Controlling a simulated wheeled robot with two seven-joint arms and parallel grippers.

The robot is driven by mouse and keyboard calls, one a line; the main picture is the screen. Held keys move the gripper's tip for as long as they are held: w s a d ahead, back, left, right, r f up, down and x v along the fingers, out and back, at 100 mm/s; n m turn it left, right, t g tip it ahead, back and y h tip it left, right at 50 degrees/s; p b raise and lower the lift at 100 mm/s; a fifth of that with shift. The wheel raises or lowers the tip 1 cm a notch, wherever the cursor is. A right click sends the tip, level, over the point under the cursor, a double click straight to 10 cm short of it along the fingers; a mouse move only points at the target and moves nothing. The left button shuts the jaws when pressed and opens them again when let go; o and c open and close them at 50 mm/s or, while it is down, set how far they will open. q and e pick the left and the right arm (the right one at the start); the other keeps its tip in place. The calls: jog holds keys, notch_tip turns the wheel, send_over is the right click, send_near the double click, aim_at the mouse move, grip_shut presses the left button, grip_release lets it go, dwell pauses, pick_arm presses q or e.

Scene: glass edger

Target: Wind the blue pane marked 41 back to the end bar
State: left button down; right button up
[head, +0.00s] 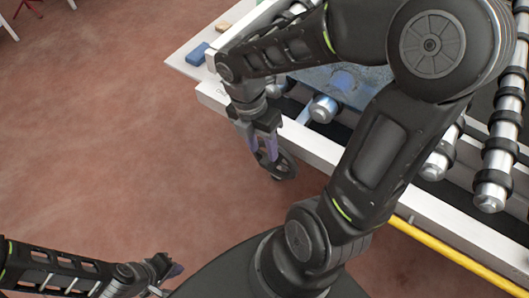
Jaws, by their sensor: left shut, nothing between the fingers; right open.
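The blue pane (372,92) lies on the machine's rollers, mostly hidden behind my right arm; no mark on it can be read. A dark handwheel (287,167) sits at the machine's near left side, below the white frame. My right gripper (265,150) is open and points down at the handwheel. Its fingers overlap the wheel's upper left rim in the head view; I cannot tell whether they touch it. My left gripper (178,271) is shut and empty at the bottom left, away from the machine. I cannot make out the end bar.
The white frame (318,146) and several dark-ringed metal rollers (490,190) fill the right side. A blue block (198,54) and a tan block (224,26) lie on a pale ledge. A yellow rail (440,246) runs along the front.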

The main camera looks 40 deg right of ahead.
aim_at(265, 158)
jog(key=shift+s+d+f, duration=0.1)
jog(key=shift+s+f, duration=0.05)
jog(key=shift+f, duration=0.65)
jog(key=shift+s+f, duration=0.15)
jog(key=shift+f, duration=0.6)
jog(key=shift+c, duration=0.3)
grip_shut()
